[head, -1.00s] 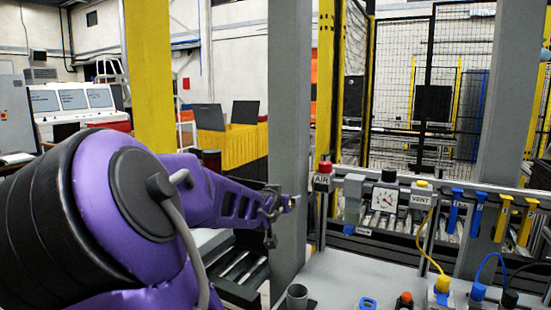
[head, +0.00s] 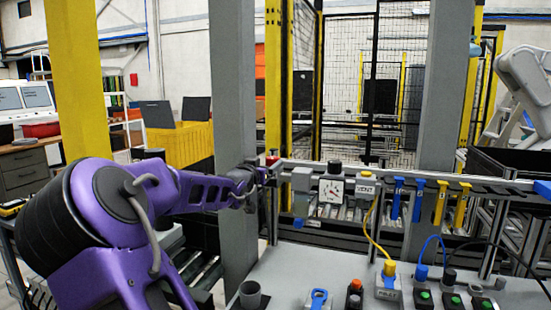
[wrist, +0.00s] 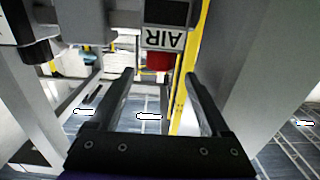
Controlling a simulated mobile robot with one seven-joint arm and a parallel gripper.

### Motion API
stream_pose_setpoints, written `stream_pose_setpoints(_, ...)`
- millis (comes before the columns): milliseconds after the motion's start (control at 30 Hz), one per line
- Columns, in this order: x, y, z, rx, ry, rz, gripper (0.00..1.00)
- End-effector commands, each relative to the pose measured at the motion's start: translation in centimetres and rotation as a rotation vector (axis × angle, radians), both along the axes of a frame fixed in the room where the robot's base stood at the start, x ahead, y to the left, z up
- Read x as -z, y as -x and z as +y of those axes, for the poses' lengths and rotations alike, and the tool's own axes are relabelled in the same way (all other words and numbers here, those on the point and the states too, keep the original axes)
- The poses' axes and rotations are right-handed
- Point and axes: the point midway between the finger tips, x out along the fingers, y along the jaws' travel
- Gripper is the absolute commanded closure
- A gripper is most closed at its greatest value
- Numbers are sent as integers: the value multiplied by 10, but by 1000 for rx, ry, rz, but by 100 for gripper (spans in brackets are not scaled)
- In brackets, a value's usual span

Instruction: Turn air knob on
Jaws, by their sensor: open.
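The air knob is red; in the head view its top (head: 271,160) shows just past my gripper (head: 260,174), at the left end of the grey rail. In the wrist view the red knob (wrist: 160,62) sits below an upside-down AIR label (wrist: 162,39). My gripper (wrist: 158,76) is open there, with one dark finger on each side in the picture and the knob appearing between the fingertips. I cannot tell whether either finger touches it. My gripper and wrist hide most of the AIR block in the head view.
On the rail (head: 400,173) right of the knob are a gauge (head: 331,190), a VENT block (head: 366,186) and blue and yellow handles. A grey post (head: 234,90) stands close beside my gripper. The grey table (head: 285,270) below holds buttons and cable plugs.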

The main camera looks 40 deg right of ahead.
Motion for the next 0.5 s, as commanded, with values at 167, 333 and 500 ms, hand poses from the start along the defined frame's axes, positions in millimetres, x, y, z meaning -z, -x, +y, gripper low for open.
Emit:
stream_pose_setpoints(167,0,-13,-29,3,1,0,19)
stream_pose_setpoints(333,0,-26,-54,3,2,1,19)
stream_pose_setpoints(500,-1,-37,-71,1,2,1,19)
